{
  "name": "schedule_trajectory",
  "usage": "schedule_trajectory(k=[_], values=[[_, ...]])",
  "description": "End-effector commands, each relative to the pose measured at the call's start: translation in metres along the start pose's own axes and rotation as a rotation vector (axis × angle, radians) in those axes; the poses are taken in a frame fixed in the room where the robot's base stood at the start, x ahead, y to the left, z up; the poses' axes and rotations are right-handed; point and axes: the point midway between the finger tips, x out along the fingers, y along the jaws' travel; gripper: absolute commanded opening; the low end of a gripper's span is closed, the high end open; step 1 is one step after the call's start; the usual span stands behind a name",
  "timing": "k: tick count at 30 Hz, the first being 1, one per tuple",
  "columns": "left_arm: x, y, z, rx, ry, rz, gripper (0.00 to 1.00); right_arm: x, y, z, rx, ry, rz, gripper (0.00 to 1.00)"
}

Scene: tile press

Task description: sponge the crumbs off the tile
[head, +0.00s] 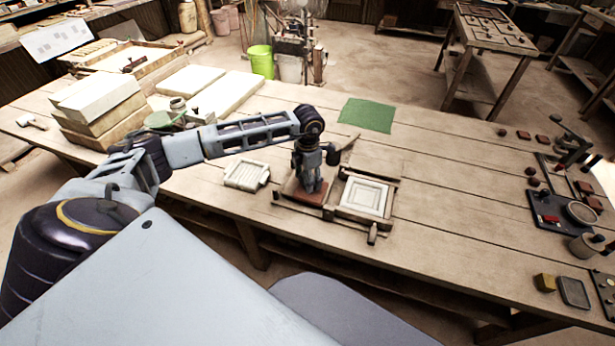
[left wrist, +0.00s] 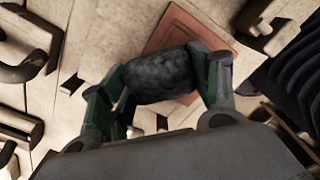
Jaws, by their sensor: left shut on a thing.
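The reddish-brown tile (head: 311,199) lies on the wooden table in the head view, beneath my left gripper (head: 312,185), which points straight down over it. The tile also shows in the left wrist view (left wrist: 195,27), partly covered by the gripper and sponge. My left gripper is shut on a dark grey, mottled sponge (left wrist: 160,77), held between its two fingers over the tile. I cannot tell whether the sponge touches the tile. In the head view the sponge is hidden or too dark to make out. I cannot make out crumbs. My right gripper is not in view.
A wooden mould frame with a pale square panel (head: 363,198) stands just right of the tile. A pale ribbed tray (head: 246,174) lies to its left. A green mat (head: 367,115) lies behind. Tools and small blocks crowd the table's right end; the table between is clear.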

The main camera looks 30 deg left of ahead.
Motion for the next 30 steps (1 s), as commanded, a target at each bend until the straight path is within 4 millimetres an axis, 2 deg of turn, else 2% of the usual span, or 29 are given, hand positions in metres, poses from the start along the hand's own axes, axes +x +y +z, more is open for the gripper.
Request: schedule_trajectory(k=[8, 30], values=[[-0.003, 0.000, 0.000, 0.000, -0.001, 0.000, 0.43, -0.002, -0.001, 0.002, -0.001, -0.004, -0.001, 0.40], [-0.048, 0.001, 0.001, 0.000, -0.002, 0.001, 0.43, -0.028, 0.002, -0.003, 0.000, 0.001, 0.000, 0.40]])
